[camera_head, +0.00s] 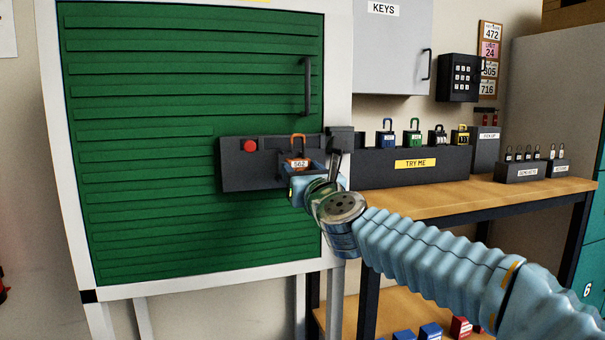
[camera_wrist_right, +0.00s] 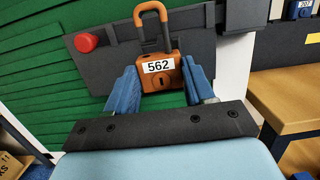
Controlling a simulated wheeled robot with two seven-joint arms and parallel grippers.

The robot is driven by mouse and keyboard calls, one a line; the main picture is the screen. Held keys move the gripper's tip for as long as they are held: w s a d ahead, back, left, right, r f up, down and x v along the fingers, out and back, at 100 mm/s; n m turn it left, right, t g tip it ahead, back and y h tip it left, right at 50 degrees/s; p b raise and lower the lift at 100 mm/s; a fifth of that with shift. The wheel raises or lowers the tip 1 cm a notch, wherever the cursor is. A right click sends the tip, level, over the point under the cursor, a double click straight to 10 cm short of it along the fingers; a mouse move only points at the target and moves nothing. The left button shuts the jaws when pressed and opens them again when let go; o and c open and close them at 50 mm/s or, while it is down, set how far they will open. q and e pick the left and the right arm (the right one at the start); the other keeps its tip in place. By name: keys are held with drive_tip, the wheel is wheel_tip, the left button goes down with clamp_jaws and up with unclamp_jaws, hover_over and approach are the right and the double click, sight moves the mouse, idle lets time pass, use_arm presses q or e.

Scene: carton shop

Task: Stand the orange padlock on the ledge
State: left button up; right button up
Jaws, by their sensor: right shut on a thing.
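The orange padlock (camera_head: 299,163) is upright with its shackle up and a white label reading 562. It also shows in the right wrist view (camera_wrist_right: 160,75), where the keyhole is below the label. My right gripper (camera_head: 303,173) is shut on the padlock's body, one blue finger on each side. It holds the padlock in front of a dark grey housing (camera_head: 237,172) with a red button, on the green slatted door. The housing also shows in the wrist view (camera_wrist_right: 105,68). I cannot tell a separate ledge surface from it, or whether the padlock touches it. My left gripper is not in view.
A wooden bench (camera_head: 500,202) stands to the right, with a dark TRY ME stand (camera_head: 385,168) carrying several coloured padlocks. A white KEYS cabinet (camera_head: 388,50) and a black keypad (camera_head: 457,78) hang above. A black door handle (camera_head: 307,87) juts out above the housing.

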drive_tip(key=shift+w+r, duration=0.1)
idle(0.6)
drive_tip(key=shift+x, duration=1.05)
drive_tip(key=shift+p+x, duration=0.35)
drive_tip(key=shift+x, duration=0.7)
idle(0.5)
drive_tip(key=shift+f+b, duration=0.4)
drive_tip(key=shift+f, duration=0.2)
idle(0.6)
drive_tip(key=o, duration=1.1)
drive_tip(key=shift+f, duration=0.1)
